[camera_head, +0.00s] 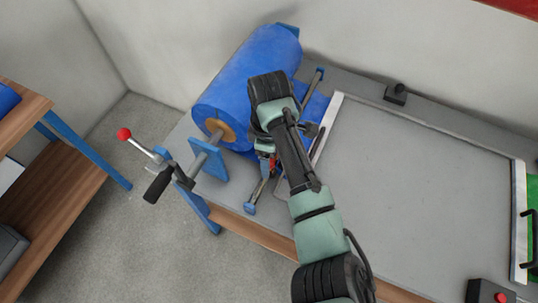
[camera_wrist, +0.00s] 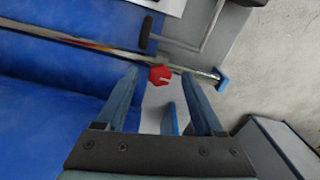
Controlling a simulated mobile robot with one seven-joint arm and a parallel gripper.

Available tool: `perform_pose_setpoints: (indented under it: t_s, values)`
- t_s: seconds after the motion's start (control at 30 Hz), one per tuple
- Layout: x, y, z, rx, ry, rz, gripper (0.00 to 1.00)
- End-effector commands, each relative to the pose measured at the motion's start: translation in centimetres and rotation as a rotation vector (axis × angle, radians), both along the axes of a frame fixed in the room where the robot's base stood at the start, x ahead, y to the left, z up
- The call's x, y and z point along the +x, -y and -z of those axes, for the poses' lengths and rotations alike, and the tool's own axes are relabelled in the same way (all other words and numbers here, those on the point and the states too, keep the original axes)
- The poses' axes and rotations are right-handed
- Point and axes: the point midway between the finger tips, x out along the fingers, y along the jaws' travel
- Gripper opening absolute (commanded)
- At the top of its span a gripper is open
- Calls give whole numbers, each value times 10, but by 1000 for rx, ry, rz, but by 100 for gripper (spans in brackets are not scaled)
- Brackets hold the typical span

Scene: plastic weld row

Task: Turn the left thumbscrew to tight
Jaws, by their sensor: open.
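A red thumbscrew (camera_wrist: 160,75) with a pale mark on its face sits on a metal rod (camera_wrist: 100,45) in the wrist view. In the head view a small red part (camera_head: 271,163) shows beside my gripper (camera_head: 266,160), on the near part of the rod. In the wrist view my gripper (camera_wrist: 160,82) is open, with one blue finger on each side of the thumbscrew. I cannot tell whether either finger touches it. No other thumbscrew shows clearly; my arm covers part of the rod in the head view.
A large blue film roll (camera_head: 240,85) lies behind my gripper. A crank with a red knob (camera_head: 124,134) sticks out at left. A framed grey panel (camera_head: 425,170) fills the table's right. A wooden shelf (camera_head: 60,190) stands at far left, with bare floor between.

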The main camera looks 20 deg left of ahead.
Motion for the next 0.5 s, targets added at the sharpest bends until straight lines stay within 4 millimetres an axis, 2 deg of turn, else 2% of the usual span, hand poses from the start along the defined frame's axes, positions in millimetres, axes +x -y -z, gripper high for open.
perform_pose_setpoints:
  t_s: [0.07, 0.43, 0.5]
  values:
    - [0, 0, 0, 0, 0, 0, 69]
    - [0, 0, -1, 0, 0, 1, 3]
    - [0, 0, -1, 0, 0, 1, 0]
